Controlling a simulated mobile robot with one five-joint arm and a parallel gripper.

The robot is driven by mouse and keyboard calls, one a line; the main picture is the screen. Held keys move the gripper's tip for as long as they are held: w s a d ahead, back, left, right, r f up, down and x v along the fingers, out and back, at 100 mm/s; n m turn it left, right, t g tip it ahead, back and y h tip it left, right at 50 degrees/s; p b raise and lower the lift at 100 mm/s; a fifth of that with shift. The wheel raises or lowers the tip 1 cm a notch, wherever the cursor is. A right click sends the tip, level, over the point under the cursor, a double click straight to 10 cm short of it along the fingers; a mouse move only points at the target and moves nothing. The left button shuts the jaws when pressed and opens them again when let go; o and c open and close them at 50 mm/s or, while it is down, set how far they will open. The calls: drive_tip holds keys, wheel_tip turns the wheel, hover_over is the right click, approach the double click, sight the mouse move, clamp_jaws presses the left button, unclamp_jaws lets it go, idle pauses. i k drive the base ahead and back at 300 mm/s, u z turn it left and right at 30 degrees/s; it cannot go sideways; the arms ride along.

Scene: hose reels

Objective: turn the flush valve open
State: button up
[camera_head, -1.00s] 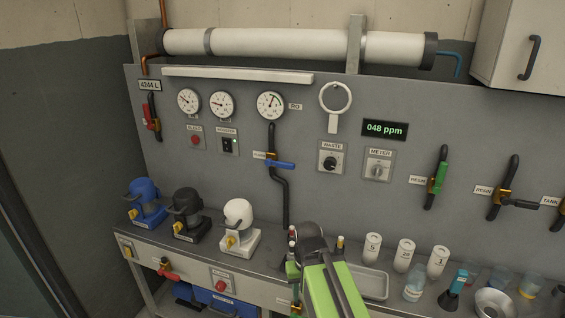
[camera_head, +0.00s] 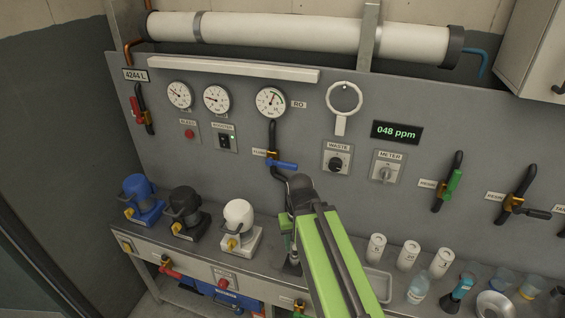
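A valve with a blue lever (camera_head: 283,164) and a brass body sits on the black vertical pipe below the RO gauge. Its lever points right, across the pipe. The small label beside it is too blurred to read surely, so I cannot confirm that it is the flush valve. My green arm rises from the bottom, and its dark joint is just below and right of the blue lever, apart from it in the picture. My gripper (camera_head: 291,264) hangs low over the bench front, small and partly hidden by the arm; its fingers cannot be made out.
Other valves have a red lever (camera_head: 136,110) at left, a green lever (camera_head: 453,186) and a black lever (camera_head: 532,212) at right. Blue, black and white housings (camera_head: 240,222) stand on the bench. White bottles (camera_head: 408,255) and glassware stand at right. The panel around the blue lever is clear.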

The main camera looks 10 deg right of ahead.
sight(270, 161)
drive_tip(key=u, duration=0.4)
drive_tip(key=k, duration=1.4)
drive_tip(key=u, duration=0.75)
drive_tip(key=i, duration=1.45)
drive_tip(key=u, duration=0.75)
